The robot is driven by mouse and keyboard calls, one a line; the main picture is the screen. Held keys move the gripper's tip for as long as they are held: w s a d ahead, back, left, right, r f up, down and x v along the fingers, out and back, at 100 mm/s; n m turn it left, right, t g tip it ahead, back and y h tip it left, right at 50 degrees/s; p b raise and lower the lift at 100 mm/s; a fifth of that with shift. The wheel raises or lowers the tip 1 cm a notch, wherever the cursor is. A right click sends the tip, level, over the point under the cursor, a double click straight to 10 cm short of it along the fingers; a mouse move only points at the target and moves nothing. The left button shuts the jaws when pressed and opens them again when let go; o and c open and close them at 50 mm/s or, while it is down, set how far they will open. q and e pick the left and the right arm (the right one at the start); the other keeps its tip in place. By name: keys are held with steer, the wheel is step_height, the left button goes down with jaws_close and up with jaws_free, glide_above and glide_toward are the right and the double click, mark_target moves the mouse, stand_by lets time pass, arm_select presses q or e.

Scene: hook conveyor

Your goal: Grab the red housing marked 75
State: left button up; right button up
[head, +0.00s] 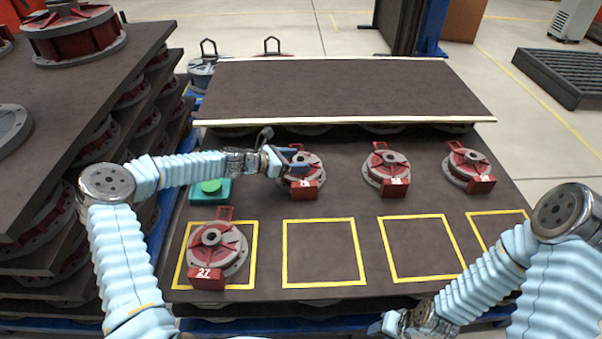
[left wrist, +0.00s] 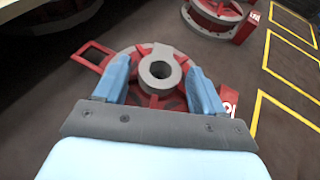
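A red and grey housing (head: 306,186) sits in the back row on the dark board, left of two others. Its label is only partly readable, ending in what looks like a 5. My left gripper (head: 285,160) is over this housing. In the left wrist view, the blue fingers (left wrist: 160,85) are apart, one on each side of the grey central hub (left wrist: 161,68), with slight gaps showing; the housing's label is partly hidden by the right finger. My right gripper (head: 384,327) is low at the front edge; its opening cannot be made out.
Housing 27 (head: 216,252) stands in the front-left yellow square. Other housings (head: 386,170) (head: 468,168) stand to the right, labels hard to read. Three yellow squares (head: 325,252) are empty. A green button box (head: 209,191) is left; a raised dark board (head: 340,88) lies behind.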

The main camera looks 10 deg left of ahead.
arm_select(q)
jaws_close()
steer(key=shift+r, duration=0.15)
stand_by(0.4)
steer(key=shift+r, duration=0.1)
